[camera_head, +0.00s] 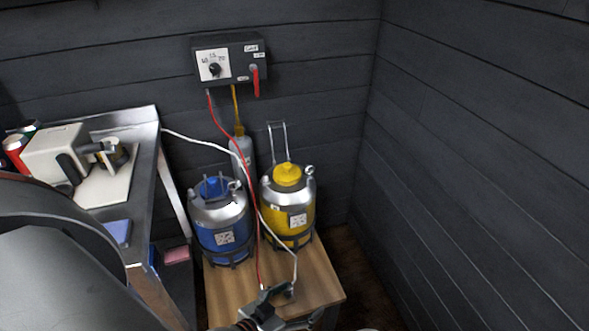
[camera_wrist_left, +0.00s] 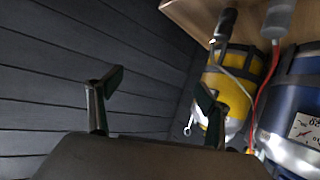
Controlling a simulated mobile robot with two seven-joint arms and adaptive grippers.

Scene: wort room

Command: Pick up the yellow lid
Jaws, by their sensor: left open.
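The yellow lid (camera_head: 288,174) sits on top of the yellow keg (camera_head: 287,212), which has a silver upper rim and stands upright on a wooden stand. In the left wrist view the yellow keg (camera_wrist_left: 229,84) shows upside down at the right; I cannot make out its lid there. My left gripper (camera_head: 290,308) is open and empty near the front of the stand, apart from the lid. Its two fingers also show in the left wrist view (camera_wrist_left: 160,82), spread with nothing between them. My right gripper is not in view.
A blue keg (camera_head: 224,229) stands left of the yellow one on the wooden stand (camera_head: 232,286). Red and white cables run past the kegs. A control box (camera_head: 230,61) hangs on the dark wall. A metal counter (camera_head: 146,160) with a white machine (camera_head: 57,154) is at the left.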

